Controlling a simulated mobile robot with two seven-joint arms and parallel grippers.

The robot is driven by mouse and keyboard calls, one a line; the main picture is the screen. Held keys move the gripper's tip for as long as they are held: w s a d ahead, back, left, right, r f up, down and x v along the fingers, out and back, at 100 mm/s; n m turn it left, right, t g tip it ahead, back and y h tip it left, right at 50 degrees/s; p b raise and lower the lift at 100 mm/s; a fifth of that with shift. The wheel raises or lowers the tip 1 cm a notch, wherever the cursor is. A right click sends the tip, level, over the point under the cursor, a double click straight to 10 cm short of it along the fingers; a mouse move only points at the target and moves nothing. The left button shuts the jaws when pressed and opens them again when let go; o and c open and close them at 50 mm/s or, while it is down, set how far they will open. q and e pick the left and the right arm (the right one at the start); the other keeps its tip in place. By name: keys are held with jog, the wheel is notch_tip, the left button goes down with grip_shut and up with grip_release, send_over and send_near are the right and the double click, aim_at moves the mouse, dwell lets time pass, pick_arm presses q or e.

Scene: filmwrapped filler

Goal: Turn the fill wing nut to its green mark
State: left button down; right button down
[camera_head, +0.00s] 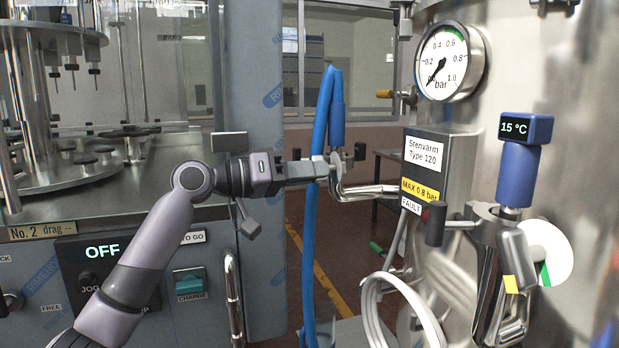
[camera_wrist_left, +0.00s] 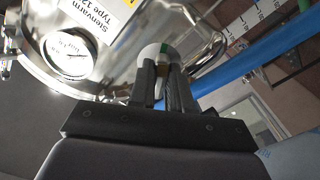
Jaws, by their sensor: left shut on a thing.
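My left gripper (camera_head: 322,169) reaches in from the left to the pipe fitting beside the blue hose. In the left wrist view its two dark fingers (camera_wrist_left: 164,88) are shut on the fill wing nut (camera_wrist_left: 159,92), of which a small yellowish part shows between them. My right gripper is not in view.
A steel tank with a pressure gauge (camera_head: 449,62) and a label box (camera_head: 437,165) stands at the right. Another fitting (camera_head: 511,259) there has a yellow mark and a white disc (camera_head: 550,250) with green. A blue hose (camera_head: 308,240) hangs close by my left gripper.

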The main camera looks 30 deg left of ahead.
pick_arm(q)
jog(key=shift+m, duration=0.4)
jog(key=shift+r, duration=0.1)
jog(key=c, duration=1.1)
grip_release()
jog(key=shift+w, duration=0.1)
jog(key=shift+o, duration=0.2)
jog(key=b+v, duration=0.1)
jog(key=v, duration=0.6)
jog(key=shift+b, duration=0.3)
